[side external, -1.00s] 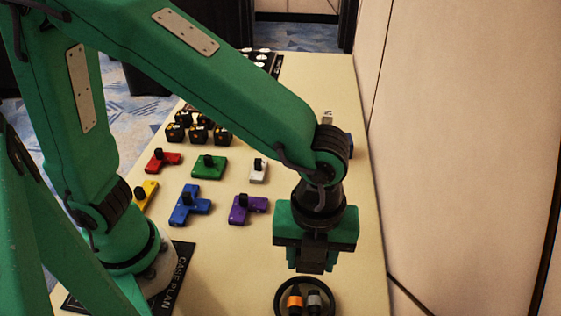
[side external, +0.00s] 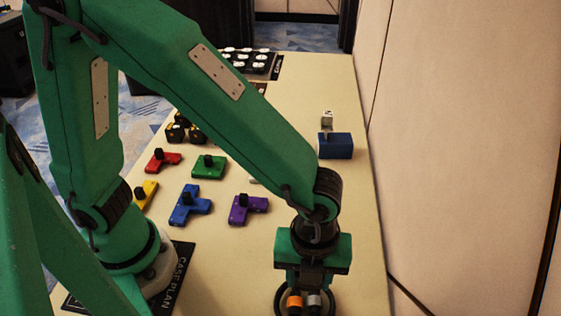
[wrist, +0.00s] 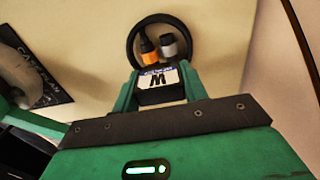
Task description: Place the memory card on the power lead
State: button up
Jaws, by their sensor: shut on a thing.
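The memory card (wrist: 161,79), a dark block with a white label and a large black letter, is held between the fingers of my gripper (wrist: 160,90). The power lead (wrist: 131,44) is a black coiled ring with an orange and a grey plug inside it. In the side view my gripper (side external: 311,280) points down just above the lead (side external: 279,301), at its far side. In the wrist view the card covers the ring's near part. I cannot tell whether the card touches the lead.
Purple (side external: 248,207), blue (side external: 190,203), green (side external: 208,167), red (side external: 163,160) and yellow (side external: 146,193) pieces lie to the left. A wall runs along the right.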

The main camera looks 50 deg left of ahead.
aim_at(308, 287)
jog(key=shift+f, duration=2)
jog(key=shift+f, duration=0.1)
jog(key=o, duration=1)
notch_tip(308, 287, up, 12)
jog(key=shift+r, duration=0.15)
